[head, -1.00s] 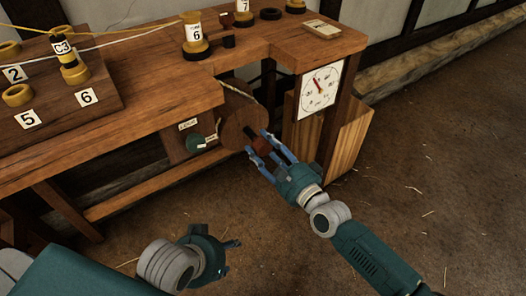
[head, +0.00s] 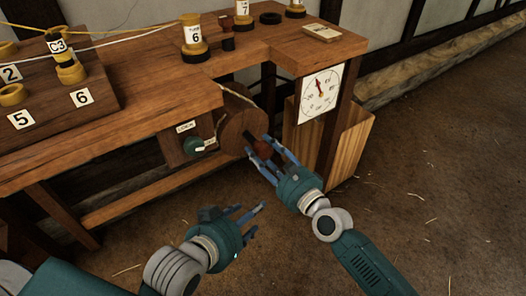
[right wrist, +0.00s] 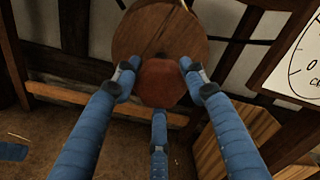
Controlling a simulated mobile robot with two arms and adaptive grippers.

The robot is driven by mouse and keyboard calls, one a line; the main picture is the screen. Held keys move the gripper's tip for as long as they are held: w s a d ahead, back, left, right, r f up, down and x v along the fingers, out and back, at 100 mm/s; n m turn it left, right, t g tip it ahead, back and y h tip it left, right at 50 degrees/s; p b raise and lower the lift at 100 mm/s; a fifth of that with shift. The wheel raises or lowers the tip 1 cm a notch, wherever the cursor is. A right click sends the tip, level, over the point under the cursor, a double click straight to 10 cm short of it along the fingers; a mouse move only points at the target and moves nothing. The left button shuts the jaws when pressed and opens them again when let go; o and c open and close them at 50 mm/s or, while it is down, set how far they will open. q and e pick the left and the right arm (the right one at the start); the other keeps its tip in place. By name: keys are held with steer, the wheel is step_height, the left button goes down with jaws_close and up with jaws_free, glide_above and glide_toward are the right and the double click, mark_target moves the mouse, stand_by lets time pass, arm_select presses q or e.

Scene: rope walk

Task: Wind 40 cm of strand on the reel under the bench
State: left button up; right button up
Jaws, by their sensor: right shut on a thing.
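The wooden reel (head: 238,125) sits under the bench (head: 130,105), with pale strand (head: 240,94) running over its top edge. Its crank has a dark red-brown handle (head: 263,146). My right gripper (head: 261,152) is shut on this handle, in front of the reel's lower right. In the right wrist view, three blue fingers surround the handle (right wrist: 161,83), and the reel's round face (right wrist: 150,32) is behind it. My left gripper (head: 251,217) is open and empty, low in front of the bench, apart from the reel.
A round green knob (head: 194,146) is left of the reel. A white dial (head: 320,93) with a red needle is on the post at right. A wooden box (head: 352,140) stands beside it. Yellow bobbins (head: 193,38) stand on the bench. The floor at right is clear.

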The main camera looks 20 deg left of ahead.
steer(key=shift+s+a+f, duration=0.1)
steer(key=o, duration=1.2)
steer(key=v, duration=1.2)
